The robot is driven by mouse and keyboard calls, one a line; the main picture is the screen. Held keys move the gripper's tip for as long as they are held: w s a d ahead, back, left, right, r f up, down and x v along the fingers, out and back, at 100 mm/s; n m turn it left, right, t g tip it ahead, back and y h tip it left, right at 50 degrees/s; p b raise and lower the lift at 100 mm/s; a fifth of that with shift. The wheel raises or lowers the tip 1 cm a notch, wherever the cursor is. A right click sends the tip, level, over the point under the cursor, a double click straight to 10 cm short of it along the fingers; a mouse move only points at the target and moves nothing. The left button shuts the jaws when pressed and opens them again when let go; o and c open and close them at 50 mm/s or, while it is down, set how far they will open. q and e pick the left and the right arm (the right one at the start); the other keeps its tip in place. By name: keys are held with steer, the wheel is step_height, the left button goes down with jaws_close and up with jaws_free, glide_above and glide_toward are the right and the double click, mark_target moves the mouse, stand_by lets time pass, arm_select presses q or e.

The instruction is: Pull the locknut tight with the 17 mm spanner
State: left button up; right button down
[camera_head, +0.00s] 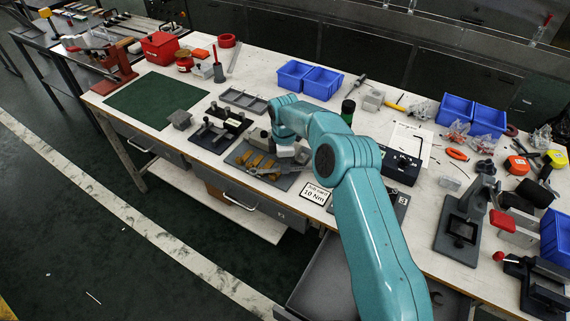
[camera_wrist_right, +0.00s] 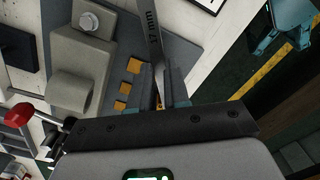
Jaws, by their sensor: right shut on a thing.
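My right gripper (camera_head: 284,157) is low over a grey mat on the workbench and partly hidden by its own wrist in the head view. In the right wrist view the gripper (camera_wrist_right: 166,98) is shut on a flat dark spanner (camera_wrist_right: 151,32) marked 17 mm. The spanner's far end is cut off by the top edge, so I cannot tell whether its jaw is on a nut. A silvery hex fastener (camera_wrist_right: 88,20) sits on a grey block (camera_wrist_right: 75,48) left of the spanner, apart from its visible shank. My left gripper is not in view.
A card reading 10 Nm (camera_head: 315,193) is at the bench's front edge. Blue bins (camera_head: 308,79) stand behind. A dark fixture (camera_head: 466,225) stands right. A green mat (camera_head: 157,100) is bare at left.

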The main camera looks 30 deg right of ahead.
mark_target(272, 174)
steer(key=shift+a, duration=0.2)
steer(key=shift+w+a, duration=0.25)
steer(key=shift+a, duration=0.7)
steer(key=shift+w+a, duration=0.2)
steer(key=shift+a, duration=0.7)
steer(key=shift+r+p, duration=1.85)
steer(key=shift+r, duration=1.25)
steer(key=shift+d+f, duration=0.1)
